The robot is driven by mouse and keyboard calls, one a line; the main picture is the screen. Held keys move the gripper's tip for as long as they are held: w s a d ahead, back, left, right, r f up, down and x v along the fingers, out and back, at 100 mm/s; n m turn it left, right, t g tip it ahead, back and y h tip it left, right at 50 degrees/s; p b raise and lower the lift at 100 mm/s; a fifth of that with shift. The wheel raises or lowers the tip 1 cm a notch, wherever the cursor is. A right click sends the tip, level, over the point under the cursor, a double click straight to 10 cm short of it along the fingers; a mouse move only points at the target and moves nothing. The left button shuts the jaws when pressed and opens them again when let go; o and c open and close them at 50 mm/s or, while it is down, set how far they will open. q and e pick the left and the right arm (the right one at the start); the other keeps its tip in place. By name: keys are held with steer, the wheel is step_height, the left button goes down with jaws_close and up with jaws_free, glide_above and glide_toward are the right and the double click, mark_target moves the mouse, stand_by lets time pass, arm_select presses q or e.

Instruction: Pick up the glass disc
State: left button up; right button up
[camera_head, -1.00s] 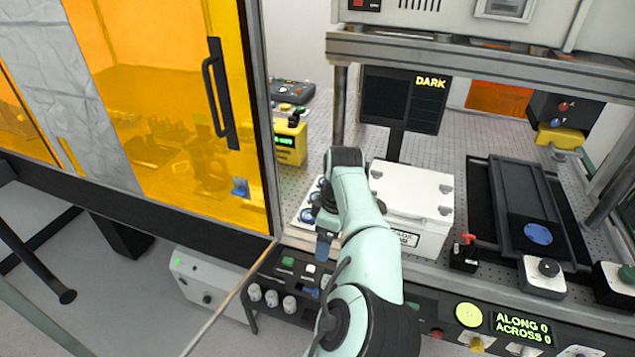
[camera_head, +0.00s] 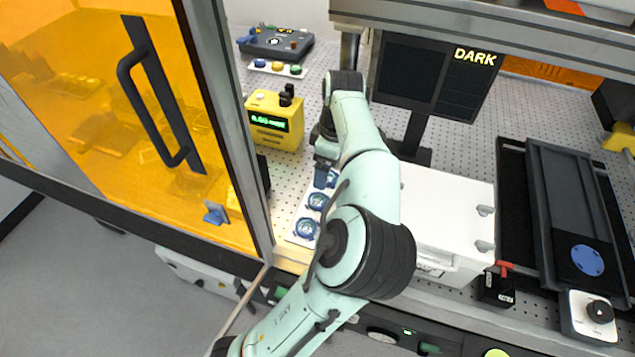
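Round blue-rimmed discs (camera_head: 306,229) sit in a row on a white tray (camera_head: 293,238), left of the white box. They look like glass discs in blue holders, but are too small to be sure. My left arm, pale green, reaches up from the bottom. Its gripper (camera_head: 325,178) points down over the far end of the row, by the farthest disc. The fingertips are small and partly hidden, so I cannot tell whether they are open or touching that disc. My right gripper is not in view. A flat blue disc (camera_head: 587,260) also shows on the black slide at right.
A yellow meter (camera_head: 274,122) stands behind the tray, and a grey control box (camera_head: 275,43) farther back. The orange-windowed door (camera_head: 120,110) is at left. A white box (camera_head: 450,215) and a black display (camera_head: 432,80) are right of my arm.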

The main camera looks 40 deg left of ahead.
arm_select(q)
steer(key=b, duration=0.1)
glide_above(318, 199)
steer(key=d, duration=0.1)
step_height(318, 199, down, 7)
steer(key=shift+d+f, duration=0.15)
steer(key=shift+f, duration=0.55)
steer(key=f, duration=0.2)
steer(key=a+f+b, duration=0.1)
steer(key=f, duration=0.1)
steer(key=shift+s+f, duration=0.1)
steer(key=shift+f, duration=0.25)
steer(key=shift+c, duration=1)
steer(key=c, duration=1)
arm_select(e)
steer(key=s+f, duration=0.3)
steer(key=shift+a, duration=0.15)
